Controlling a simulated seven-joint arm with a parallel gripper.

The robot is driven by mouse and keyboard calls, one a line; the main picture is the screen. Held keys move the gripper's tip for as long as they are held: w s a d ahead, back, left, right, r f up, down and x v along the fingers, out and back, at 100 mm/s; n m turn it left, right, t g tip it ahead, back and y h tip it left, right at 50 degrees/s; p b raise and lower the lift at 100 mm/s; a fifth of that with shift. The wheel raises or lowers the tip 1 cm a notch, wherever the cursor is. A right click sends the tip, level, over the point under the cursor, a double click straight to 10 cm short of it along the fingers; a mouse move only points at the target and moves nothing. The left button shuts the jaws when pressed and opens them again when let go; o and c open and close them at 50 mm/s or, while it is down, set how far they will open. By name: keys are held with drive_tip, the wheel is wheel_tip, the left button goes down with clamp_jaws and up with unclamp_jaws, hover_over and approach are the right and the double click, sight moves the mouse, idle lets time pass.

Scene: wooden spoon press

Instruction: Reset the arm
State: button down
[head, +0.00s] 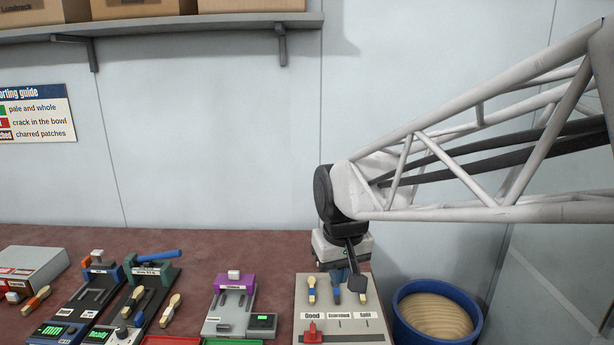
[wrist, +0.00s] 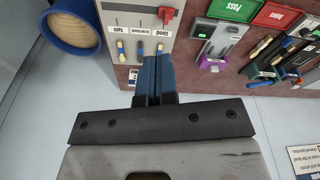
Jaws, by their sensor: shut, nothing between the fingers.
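My gripper (head: 357,283) hangs at the end of my white truss arm, above the right part of a pale panel labelled Good, Scorched and a third word (head: 299,315). In the wrist view the gripper's two dark blue fingers (wrist: 152,78) are together with nothing between them, over the panel's edge (wrist: 113,50). The panel has a red lever (head: 312,332) at the Good end; it also shows in the wrist view (wrist: 166,14). Several small pieces with yellow and blue parts (head: 311,290) stand in the panel. The fingers partly cover the panel's back edge.
A blue round tub with a wooden inside (head: 397,318) stands right of the panel. Left are a purple-topped press (head: 234,282), devices with green displays (head: 262,321), and a blue-handled press (head: 152,257). A shelf with boxes (head: 180,24) runs along the wall. Space above the bench's left side is clear.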

drive_tip(key=s+d+f+m, duration=0.1)
drive_tip(key=s+d+m, duration=0.1)
drive_tip(key=s+d, duration=0.4)
drive_tip(key=s+d+f+m, duration=0.1)
drive_tip(key=s+d, duration=0.5)
drive_tip(key=s, duration=0.5)
drive_tip(key=shift+s+d+f+m+t+h, duration=0.3)
drive_tip(key=shift+s+d+f+m+t, duration=0.05)
drive_tip(key=shift+m+t, duration=0.05)
